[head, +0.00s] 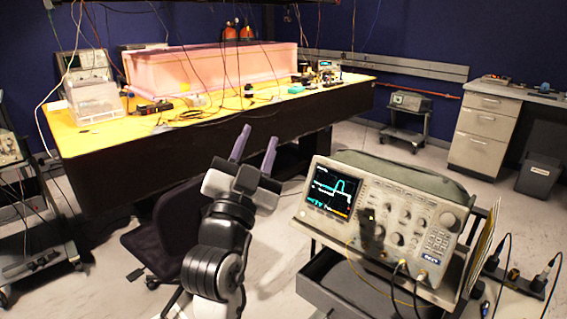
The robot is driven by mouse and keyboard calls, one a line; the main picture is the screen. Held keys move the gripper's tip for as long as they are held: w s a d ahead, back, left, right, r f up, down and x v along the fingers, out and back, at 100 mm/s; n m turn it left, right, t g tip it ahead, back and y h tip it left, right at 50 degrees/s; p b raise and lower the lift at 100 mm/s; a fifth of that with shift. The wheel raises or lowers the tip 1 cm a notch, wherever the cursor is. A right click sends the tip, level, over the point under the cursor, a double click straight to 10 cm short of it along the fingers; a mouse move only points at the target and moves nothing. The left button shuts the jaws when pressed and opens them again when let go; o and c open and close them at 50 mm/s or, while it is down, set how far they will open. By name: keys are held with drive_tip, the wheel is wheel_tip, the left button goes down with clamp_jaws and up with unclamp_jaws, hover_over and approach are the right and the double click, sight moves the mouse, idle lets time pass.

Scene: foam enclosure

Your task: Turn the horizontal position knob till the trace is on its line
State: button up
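A beige oscilloscope (380,195) stands on a cart at the lower right, its front panel facing me. Its lit screen (331,190) shows a cyan trace with a raised hump, plus small cyan and yellow readouts. Several knobs and buttons sit on the control panel (410,225) right of the screen. Their labels are too small to read, so I cannot tell which is the horizontal position knob or where its line is. My gripper (257,143) is left of the oscilloscope, apart from it. Its two purple-grey fingers point up and away, spread apart, with nothing seen between them.
The cart (322,287) has a dark open shelf or drawer below the oscilloscope. Cables (396,283) hang from the panel's lower edge. A dark chair (165,245) stands behind my arm.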

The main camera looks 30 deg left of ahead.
drive_tip(key=shift+s+a+r+n+t+y, duration=0.15)
drive_tip(key=shift+s+a+r+n+y, duration=0.2)
drive_tip(key=shift+s+n+y, duration=0.3)
drive_tip(key=shift+s+a+r+n+t+y, duration=0.15)
drive_tip(key=shift+s+a+r+n+y, duration=0.2)
drive_tip(key=shift+y, duration=0.4)
drive_tip(key=shift+s+f, duration=0.1)
